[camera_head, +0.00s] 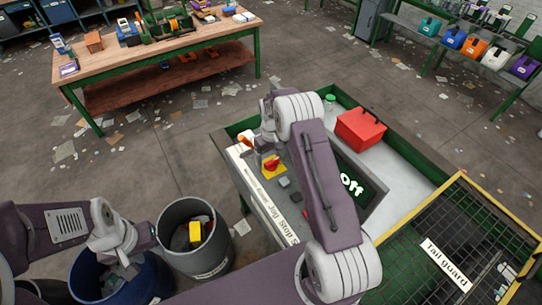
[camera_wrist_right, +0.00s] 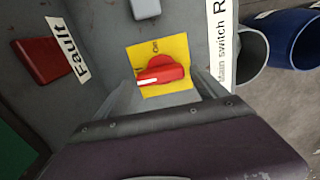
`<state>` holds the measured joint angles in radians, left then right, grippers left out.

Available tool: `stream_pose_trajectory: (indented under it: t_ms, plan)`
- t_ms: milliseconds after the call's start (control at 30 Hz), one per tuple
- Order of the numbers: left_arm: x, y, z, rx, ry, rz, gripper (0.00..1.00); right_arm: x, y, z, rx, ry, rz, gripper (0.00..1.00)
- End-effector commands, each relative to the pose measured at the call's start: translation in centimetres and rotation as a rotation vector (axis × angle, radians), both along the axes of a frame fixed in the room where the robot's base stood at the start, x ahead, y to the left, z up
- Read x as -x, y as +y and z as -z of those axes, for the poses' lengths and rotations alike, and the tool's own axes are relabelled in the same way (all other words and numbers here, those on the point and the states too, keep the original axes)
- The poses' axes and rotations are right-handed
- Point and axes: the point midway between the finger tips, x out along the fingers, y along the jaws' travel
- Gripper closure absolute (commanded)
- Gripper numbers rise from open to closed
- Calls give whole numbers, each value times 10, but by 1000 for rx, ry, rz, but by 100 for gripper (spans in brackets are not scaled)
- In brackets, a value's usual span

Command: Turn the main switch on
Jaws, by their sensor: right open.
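The main switch is a red rotary knob (camera_head: 271,163) on a yellow plate on the grey control panel. In the right wrist view the knob (camera_wrist_right: 160,72) lies crosswise, with a white mark at its left end and "On" printed above it. My right gripper (camera_head: 265,150) is over the switch, partly hidden by its own wrist. Its open fingers show at either side of the knob in the right wrist view; contact cannot be told. My left gripper (camera_head: 128,266) hangs over a blue bin (camera_head: 90,275); its jaws are too small to read.
A dark display (camera_head: 352,185) reads "Off". A red box (camera_head: 360,129) stands on the belt behind the panel. A grey bin (camera_head: 196,256) stands left of the panel. A red "Fault" button (camera_wrist_right: 42,60) and a grey button (camera_wrist_right: 145,8) are near the switch.

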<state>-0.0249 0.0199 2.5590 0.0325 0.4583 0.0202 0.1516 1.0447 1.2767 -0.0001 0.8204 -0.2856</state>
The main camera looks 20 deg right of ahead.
Motion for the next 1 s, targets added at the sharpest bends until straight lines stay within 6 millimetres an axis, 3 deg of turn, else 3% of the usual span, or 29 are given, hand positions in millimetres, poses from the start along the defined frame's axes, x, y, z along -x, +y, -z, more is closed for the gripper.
stream_pose_trajectory:
  t_ms: [133, 367, 1000]
  plan:
    - [0, 0, 0, 0, 1, 0, 64, 0, 0, 0, 0, 0, 0, 18]
    - [1, 0, 0, 0, 1, 0, 64, 0, 0, 0, -1, 0, 0, 80]
    - [0, 0, 9, 0, 1, 0, 64, -2, 1, 2, 0, -8, 97, 80]
